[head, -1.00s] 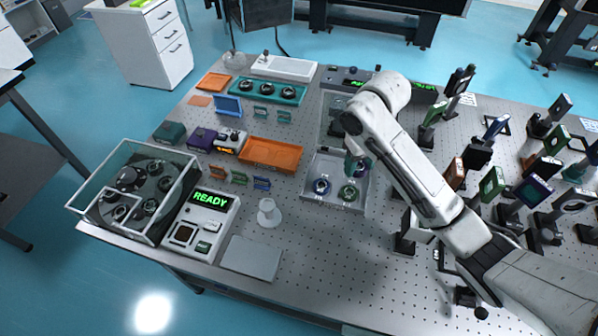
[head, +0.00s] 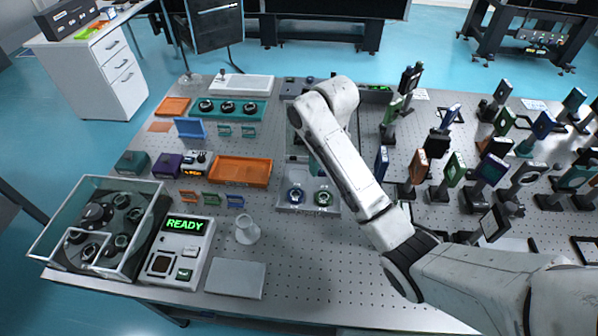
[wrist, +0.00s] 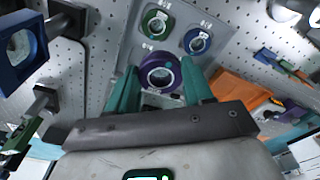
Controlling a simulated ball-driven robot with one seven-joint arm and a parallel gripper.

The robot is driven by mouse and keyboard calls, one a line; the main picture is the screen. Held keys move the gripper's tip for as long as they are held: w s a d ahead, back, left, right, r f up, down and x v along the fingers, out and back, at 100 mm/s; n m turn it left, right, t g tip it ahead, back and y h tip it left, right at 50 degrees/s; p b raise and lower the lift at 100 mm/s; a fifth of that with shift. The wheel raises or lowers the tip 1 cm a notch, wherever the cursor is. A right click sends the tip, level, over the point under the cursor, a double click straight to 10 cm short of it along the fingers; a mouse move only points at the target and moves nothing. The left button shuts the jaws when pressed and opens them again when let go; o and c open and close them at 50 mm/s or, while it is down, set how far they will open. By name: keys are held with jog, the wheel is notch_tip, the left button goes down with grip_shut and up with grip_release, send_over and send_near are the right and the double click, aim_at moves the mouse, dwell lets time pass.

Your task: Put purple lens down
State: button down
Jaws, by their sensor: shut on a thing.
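The purple lens (wrist: 160,75) is a dark purple ring with clear glass, held between my gripper's teal fingers (wrist: 156,88) in the wrist view. My gripper is shut on it. Beyond it, a green lens (wrist: 156,25) and a blue lens (wrist: 197,41) sit in the grey tray (wrist: 185,14). In the head view, the blue lens (head: 295,196) and green lens (head: 323,198) lie in the front of the tray (head: 308,208). My gripper (head: 315,166) is mostly hidden by my arm there, over the tray's back part. I cannot tell whether the purple lens touches the tray.
An orange tray (head: 240,171) lies left of the grey tray. A white stand (head: 246,232) and a READY instrument (head: 183,250) are nearer the front. Several mounted optics (head: 456,170) crowd the right side. The perforated tabletop in front of the tray is clear (head: 325,255).

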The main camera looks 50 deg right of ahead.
jog(key=shift+w+a+f, duration=0.15)
jog(key=shift+w+f, duration=0.05)
jog(key=shift+f, duration=0.15)
jog(key=w+f+b, duration=0.2)
jog(key=w+b, duration=0.3)
jog(key=b, duration=0.3)
send_over(299, 178)
jog(key=f, duration=0.4)
jog(key=shift+s+f, duration=0.3)
jog(key=shift+s, duration=0.05)
jog(key=shift+w+f+p, duration=0.35)
jog(key=shift+f, duration=1.7)
jog(key=shift+f, duration=0.35)
